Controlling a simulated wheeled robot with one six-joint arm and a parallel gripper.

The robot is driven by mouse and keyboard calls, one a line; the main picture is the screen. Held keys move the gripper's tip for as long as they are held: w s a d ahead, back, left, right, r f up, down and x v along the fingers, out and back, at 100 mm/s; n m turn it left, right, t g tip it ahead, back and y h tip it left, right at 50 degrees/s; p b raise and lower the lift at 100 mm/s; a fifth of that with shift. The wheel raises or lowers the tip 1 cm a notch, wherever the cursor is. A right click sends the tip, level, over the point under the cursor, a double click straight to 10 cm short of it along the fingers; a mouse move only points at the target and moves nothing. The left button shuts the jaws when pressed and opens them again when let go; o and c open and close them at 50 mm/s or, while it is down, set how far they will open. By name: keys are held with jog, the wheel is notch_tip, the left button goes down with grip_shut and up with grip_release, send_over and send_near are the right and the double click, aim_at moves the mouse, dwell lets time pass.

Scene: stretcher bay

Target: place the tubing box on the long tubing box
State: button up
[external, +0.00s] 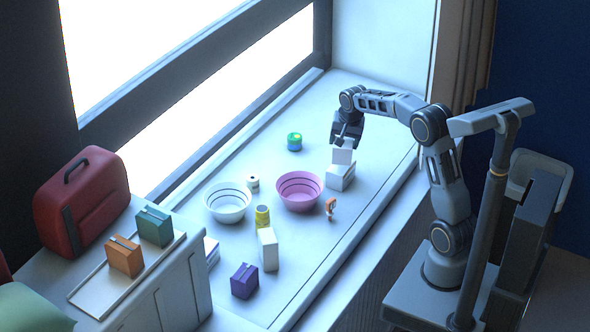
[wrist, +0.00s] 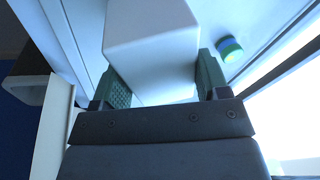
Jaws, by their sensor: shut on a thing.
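The tubing box appears to be the small white box (external: 342,155) at the far end of the sill. My gripper (external: 346,136) points down and is shut on it. In the wrist view the white box (wrist: 150,40) sits between the green finger pads of my gripper (wrist: 162,75). The longer white box (external: 340,177), which I take for the long tubing box, lies directly below. The held box looks level and on or just above its top; I cannot tell whether they touch. In the wrist view the long box is hidden or not distinguishable.
A green-and-blue jar (external: 294,141) stands left of the boxes. A pink bowl (external: 300,192), white bowl (external: 227,202), orange figure (external: 330,207), yellow can (external: 262,217), upright white box (external: 268,250) and purple box (external: 244,281) stand nearer. The sill's right strip is clear.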

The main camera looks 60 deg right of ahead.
jog(key=shift+w+f, duration=0.25)
jog(key=shift+f, duration=0.15)
jog(key=shift+s+x, duration=0.15)
jog(key=shift+x, duration=0.55)
jog(key=shift+s+x, duration=0.1)
jog(key=shift+x, duration=0.65)
jog(key=shift+f, duration=0.2)
jog(key=o, duration=1.3)
